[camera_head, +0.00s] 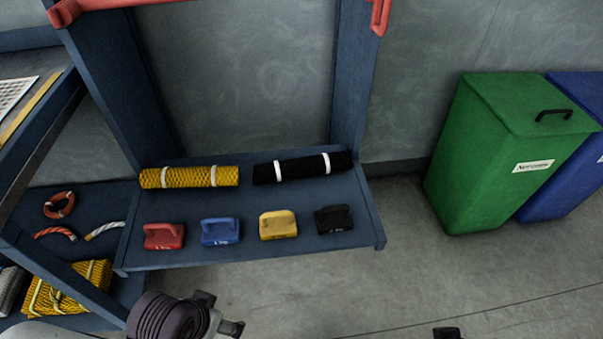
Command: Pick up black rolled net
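The black rolled net (304,168) lies on the back right of a blue shelf (190,260), with two white bands around it. A yellow rolled net (190,177) with white bands lies to its left. My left gripper (236,328) shows at the bottom edge, well in front of the shelf and apart from the nets; its fingers are too small and cut off to tell their state. A small dark tip of my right gripper (447,333) shows at the bottom edge, right of the shelf; the rest is out of frame.
Red (164,237), blue (220,232), yellow (278,225) and black (333,219) handled blocks line the shelf's front. Blue uprights flank the shelf. A green bin (480,150) and a blue bin (565,190) stand right. The floor before the shelf is clear.

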